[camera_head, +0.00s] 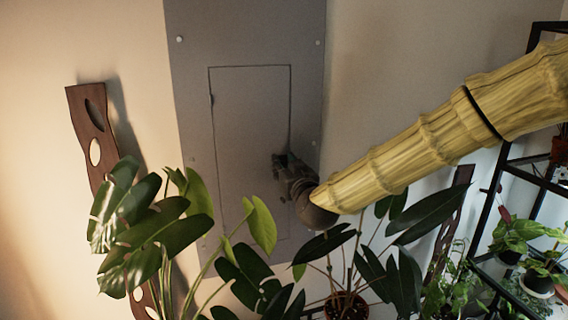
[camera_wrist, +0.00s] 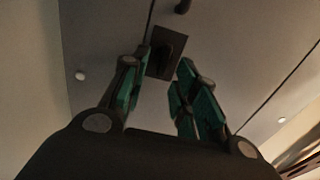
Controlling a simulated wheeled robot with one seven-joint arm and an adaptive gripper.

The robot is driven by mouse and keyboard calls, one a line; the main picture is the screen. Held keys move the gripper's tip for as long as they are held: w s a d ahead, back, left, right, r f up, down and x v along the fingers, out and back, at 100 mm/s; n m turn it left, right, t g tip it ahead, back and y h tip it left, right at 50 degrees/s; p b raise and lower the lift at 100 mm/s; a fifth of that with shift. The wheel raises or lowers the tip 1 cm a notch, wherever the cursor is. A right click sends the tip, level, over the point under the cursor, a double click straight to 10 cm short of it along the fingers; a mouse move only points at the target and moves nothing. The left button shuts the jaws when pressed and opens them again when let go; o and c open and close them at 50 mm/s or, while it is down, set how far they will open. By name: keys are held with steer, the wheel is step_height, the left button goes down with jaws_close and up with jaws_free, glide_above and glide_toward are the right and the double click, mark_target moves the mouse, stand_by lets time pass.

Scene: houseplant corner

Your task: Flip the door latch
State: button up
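A grey wall panel (camera_head: 190,110) carries a door (camera_head: 245,115) outlined by a thin dark seam. In the wrist view, a dark rectangular latch plate (camera_wrist: 167,53) sits on the grey surface by a seam. My gripper (camera_head: 281,163) is at the door's right edge in the head view and covers the latch area there. In the wrist view my gripper (camera_wrist: 164,66) has its two teal-padded fingers apart, one on each side of the plate's near end. Nothing is held between them. Whether the fingertips touch the plate cannot be told.
A large-leaved plant (camera_head: 150,220) stands at the lower left, and a dark-leaved potted plant (camera_head: 346,305) is below my gripper. A black shelf (camera_head: 500,190) with pots is at the right. A brown wooden piece (camera_head: 88,125) hangs at the left. The panel's upper part is clear.

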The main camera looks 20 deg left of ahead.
jaws_close()
steer(key=shift+f+m+b, duration=0.15)
steer(key=shift+m+b, duration=0.15)
steer(key=shift+b, duration=0.2)
steer(key=shift+w+d+f+m+b, duration=0.1)
steer(key=shift+m+b, duration=0.4)
steer(key=shift+b, duration=0.3)
steer(key=m+b, duration=0.7)
steer(key=b, duration=0.1)
steer(key=d+f+m+b, duration=0.1)
steer(key=m+b, duration=0.2)
steer(key=m, duration=0.1)
steer(key=shift+w+m+b, duration=0.3)
steer(key=shift+w+b, duration=0.05)
steer(key=shift+b, duration=0.05)
steer(key=m+b, duration=0.3)
steer(key=m, duration=0.1)
steer(key=shift+f+m+b, duration=0.1)
steer(key=shift+m+b, duration=0.2)
steer(key=shift+b, duration=0.1)
